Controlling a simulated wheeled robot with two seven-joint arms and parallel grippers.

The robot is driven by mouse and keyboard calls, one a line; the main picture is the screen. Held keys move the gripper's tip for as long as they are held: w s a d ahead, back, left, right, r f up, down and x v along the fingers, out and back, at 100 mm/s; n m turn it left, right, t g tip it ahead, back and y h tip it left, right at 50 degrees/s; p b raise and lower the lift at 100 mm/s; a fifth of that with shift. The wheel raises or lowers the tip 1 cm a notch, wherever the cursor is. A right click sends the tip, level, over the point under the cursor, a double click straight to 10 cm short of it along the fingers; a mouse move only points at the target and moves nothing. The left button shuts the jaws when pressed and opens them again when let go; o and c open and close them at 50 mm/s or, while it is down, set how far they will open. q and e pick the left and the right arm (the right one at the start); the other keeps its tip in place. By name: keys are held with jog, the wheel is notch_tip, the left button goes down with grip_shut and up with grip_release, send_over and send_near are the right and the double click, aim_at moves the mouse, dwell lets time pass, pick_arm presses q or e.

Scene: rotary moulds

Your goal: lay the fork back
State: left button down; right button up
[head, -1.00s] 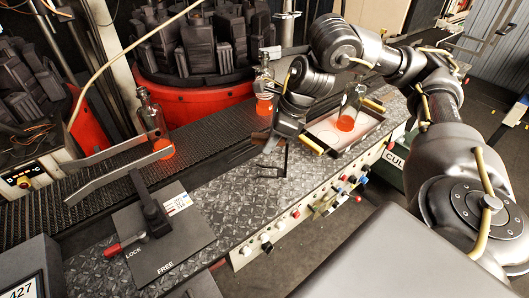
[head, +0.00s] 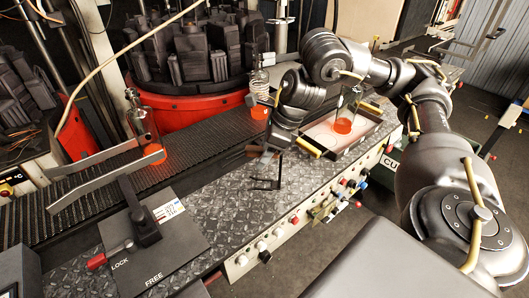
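My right gripper (head: 268,172) hangs low over the diamond-plate bench, left of the tray. Slim black prongs stand below its wrist, with bench plate showing between them. I cannot tell whether these are only its fingers or part of a held tool. A dark, slim piece, possibly the fork (head: 236,161), shows just left of the gripper at the conveyor's edge. Its far end is hidden by the wrist, and I cannot tell whether the gripper touches it. My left gripper is out of view.
A shallow tray (head: 357,143) holds an upright bottle (head: 344,122) with a glowing base. More bottles stand on the conveyor, at left (head: 150,140) and behind my wrist (head: 259,105). The lock lever (head: 145,215) stands at front left. Bare plate (head: 225,210) lies between.

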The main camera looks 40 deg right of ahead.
jog(key=shift+d+r, duration=0.1)
jog(key=shift+r, duration=0.4)
jog(key=p+v, duration=0.5)
jog(key=v, duration=0.6)
jog(key=shift+s+r, duration=0.1)
